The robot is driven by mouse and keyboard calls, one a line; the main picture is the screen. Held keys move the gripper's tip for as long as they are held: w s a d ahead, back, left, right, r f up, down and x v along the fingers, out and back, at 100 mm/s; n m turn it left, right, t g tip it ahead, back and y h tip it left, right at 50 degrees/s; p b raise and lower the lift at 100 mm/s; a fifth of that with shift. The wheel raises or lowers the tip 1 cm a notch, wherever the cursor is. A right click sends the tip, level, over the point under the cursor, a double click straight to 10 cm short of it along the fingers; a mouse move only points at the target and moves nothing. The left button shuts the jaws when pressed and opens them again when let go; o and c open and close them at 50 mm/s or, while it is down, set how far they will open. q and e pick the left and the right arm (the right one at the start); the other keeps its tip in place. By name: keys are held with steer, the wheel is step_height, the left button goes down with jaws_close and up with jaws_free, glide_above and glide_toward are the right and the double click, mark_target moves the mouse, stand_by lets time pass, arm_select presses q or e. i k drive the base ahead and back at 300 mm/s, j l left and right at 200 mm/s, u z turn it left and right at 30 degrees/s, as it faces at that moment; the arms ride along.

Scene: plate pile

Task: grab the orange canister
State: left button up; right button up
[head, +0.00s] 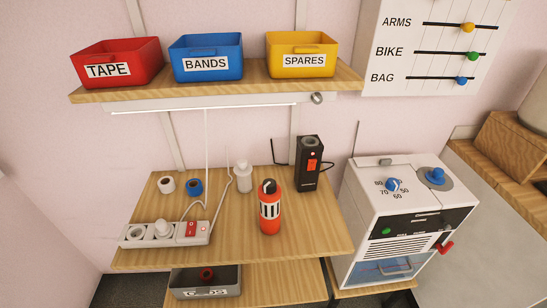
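The orange canister (270,212) stands upright on the middle wooden shelf (300,238), right of the shelf's centre. It has a black top and a white band with black marks around its upper body. Nothing touches it that I can see. Neither of my grippers shows in the head view, so I cannot see their state.
A black device (309,163) with an orange switch stands behind the canister. A white bottle (243,177), a power strip (165,233) and tape rolls (194,187) lie to the left. A white machine (405,215) stands right. Labelled bins (206,58) line the upper shelf.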

mark_target(269, 211)
steer(key=l+u, duration=0.15)
steer(key=l, duration=0.4)
steer(key=l+u, duration=0.2)
steer(key=l, duration=0.35)
steer(key=k+l+u, duration=0.15)
steer(key=l, duration=0.35)
steer(key=l+u, duration=0.15)
steer(key=l, duration=0.4)
